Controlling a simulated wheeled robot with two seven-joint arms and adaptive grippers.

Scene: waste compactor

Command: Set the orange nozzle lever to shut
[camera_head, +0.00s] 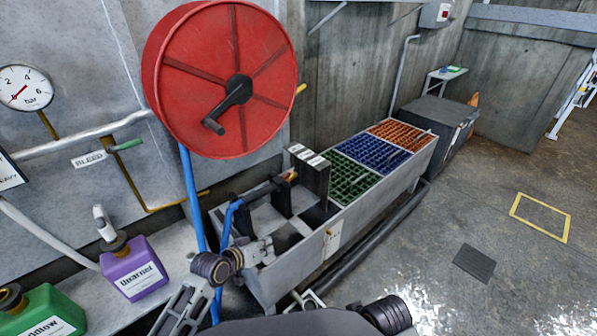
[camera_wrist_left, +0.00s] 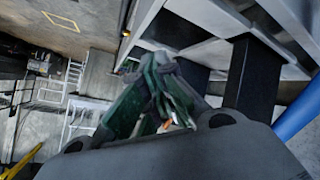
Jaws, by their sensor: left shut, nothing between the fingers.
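The orange nozzle lever (camera_head: 291,175) shows as a small orange bit at the far end of the nozzle, beside the upright dark plates at the trough's near end. Most of its shape is too small to tell, and I cannot read its setting. A blue hose (camera_head: 228,217) leads up to the nozzle. My left gripper (camera_head: 270,250) is over the near end of the trough, below the nozzle in the picture and apart from the lever. Its fingers (camera_wrist_left: 158,66) are shut and empty in the left wrist view. A pale grey piece at the bottom may be part of my right gripper.
A red hose reel (camera_head: 222,80) hangs above. The grey trough (camera_head: 350,225) holds green, blue and orange grids. A purple can (camera_head: 131,270) and a green can (camera_head: 45,312) stand at the left. Open floor lies to the right.

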